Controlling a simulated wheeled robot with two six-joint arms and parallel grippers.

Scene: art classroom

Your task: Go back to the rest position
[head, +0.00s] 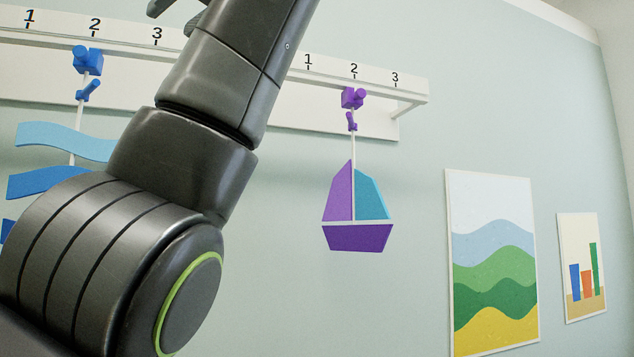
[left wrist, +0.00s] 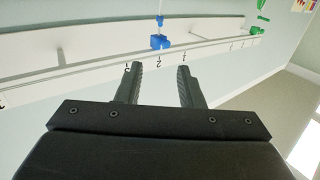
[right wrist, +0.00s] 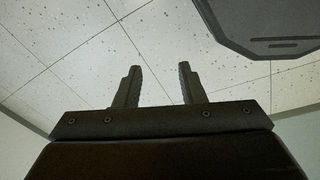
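My left arm crosses the left half of the head view, and part of its gripper (head: 177,13) shows at the top edge, in front of the rail. In the left wrist view my left gripper (left wrist: 158,82) has its two fingers apart with nothing between them. Beyond the fingertips are the white numbered rail and a blue clip (left wrist: 160,42). In the right wrist view my right gripper (right wrist: 157,82) is open and empty, with ceiling tiles behind it. The right gripper does not show in the head view.
A white wall rail (head: 290,110) carries a blue clip (head: 88,60) with blue wave shapes (head: 65,140), partly behind my arm, and a purple clip (head: 353,97) with a hanging sailboat (head: 358,210). Two pictures, hills (head: 494,260) and bars (head: 581,265), are right. A green clip (left wrist: 253,30) shows too.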

